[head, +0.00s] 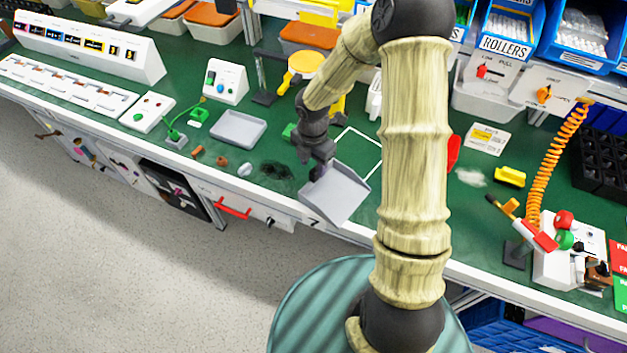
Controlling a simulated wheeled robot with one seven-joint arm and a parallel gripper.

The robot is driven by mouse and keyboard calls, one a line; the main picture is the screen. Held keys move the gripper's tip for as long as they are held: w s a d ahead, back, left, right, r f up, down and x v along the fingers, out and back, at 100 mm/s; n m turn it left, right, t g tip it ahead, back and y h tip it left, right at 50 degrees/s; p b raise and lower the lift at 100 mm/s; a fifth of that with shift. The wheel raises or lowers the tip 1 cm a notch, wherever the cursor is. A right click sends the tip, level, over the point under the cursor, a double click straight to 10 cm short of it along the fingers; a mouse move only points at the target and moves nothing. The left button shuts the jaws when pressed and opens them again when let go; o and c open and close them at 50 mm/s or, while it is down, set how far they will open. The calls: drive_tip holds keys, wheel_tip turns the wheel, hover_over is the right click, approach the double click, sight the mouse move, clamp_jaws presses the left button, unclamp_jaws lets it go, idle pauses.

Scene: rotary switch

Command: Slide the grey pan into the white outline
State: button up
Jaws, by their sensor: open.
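The grey pan (335,195), a shallow flat piece, lies at the front edge of the green bench, turned at an angle and seeming to overhang the edge. The white outline (372,141) is drawn on the bench just behind the pan, partly hidden by the pan and my arm. My gripper (318,172) is open, pointing down at the pan's back left corner. I cannot tell whether its fingers touch the pan.
A second grey tray (238,130) lies to the left. Small brown pieces (221,160) and a dark patch (277,171) lie between it and my gripper. A red object (453,152) stands right of my arm. A yellow round-topped stand (305,65) is behind.

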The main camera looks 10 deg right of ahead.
sight(313, 181)
wheel_tip(313, 181, down, 9)
drive_tip(key=shift+r+b, duration=0.1)
drive_tip(key=shift+b, duration=0.2)
clamp_jaws()
